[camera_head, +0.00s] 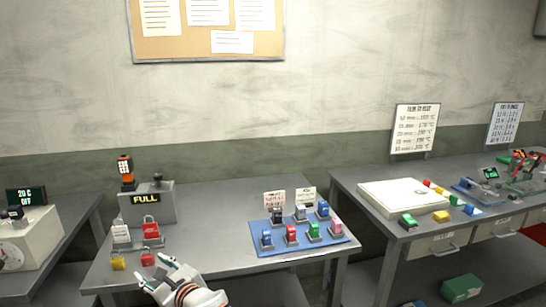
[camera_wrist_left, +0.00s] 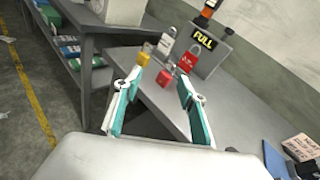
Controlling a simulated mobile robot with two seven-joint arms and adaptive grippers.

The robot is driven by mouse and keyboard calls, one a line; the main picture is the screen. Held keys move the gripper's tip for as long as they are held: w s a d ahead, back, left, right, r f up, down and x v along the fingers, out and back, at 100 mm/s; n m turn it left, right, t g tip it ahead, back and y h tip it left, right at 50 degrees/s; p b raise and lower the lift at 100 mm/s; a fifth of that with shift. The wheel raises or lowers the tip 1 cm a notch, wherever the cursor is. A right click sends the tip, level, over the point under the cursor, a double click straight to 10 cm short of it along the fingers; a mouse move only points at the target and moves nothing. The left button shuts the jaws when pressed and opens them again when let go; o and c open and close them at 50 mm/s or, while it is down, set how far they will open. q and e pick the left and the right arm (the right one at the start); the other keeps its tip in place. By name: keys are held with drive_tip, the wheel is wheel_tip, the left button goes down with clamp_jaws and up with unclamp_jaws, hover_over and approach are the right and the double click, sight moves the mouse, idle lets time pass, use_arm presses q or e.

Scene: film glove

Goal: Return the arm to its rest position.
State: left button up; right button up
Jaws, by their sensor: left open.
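My left gripper (camera_head: 162,275) shows at the bottom of the head view, at the front edge of the middle grey table (camera_head: 215,253). In the left wrist view its two teal-lined fingers (camera_wrist_left: 158,98) are spread wide with nothing between them. Beyond the fingertips are a yellow padlock (camera_wrist_left: 144,56), a red padlock (camera_wrist_left: 188,62) and a second, lower red padlock (camera_wrist_left: 166,77). The gripper is apart from them. My right gripper is not in view.
A grey box with a "FULL" display (camera_head: 147,203) stands behind the padlocks. A blue mat (camera_head: 262,247) with several coloured items lies to the right. A white panel (camera_head: 403,197) lies on the right table. The table between the padlocks and mat is clear.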

use_arm(q)
drive_tip(key=s+d+f+n+h, duration=0.2)
drive_tip(key=s+f+h, duration=0.15)
drive_tip(key=f, duration=0.45)
drive_tip(key=s+d+f+n+h, duration=0.2)
drive_tip(key=s+f, duration=0.2)
drive_tip(key=f, duration=0.4)
drive_tip(key=s+d+f+n+h, duration=0.2)
drive_tip(key=s+f+h, duration=0.1)
drive_tip(key=f, duration=0.6)
drive_tip(key=s+d+f+n+h, duration=0.1)
drive_tip(key=s+f+n+h, duration=0.1)
drive_tip(key=s+n, duration=0.4)
drive_tip(key=s+d+f+n+h, duration=0.1)
drive_tip(key=s+f+n+h, duration=0.2)
drive_tip(key=s+n, duration=0.4)
drive_tip(key=s, duration=0.5)
drive_tip(key=shift+d+h, duration=0.35)
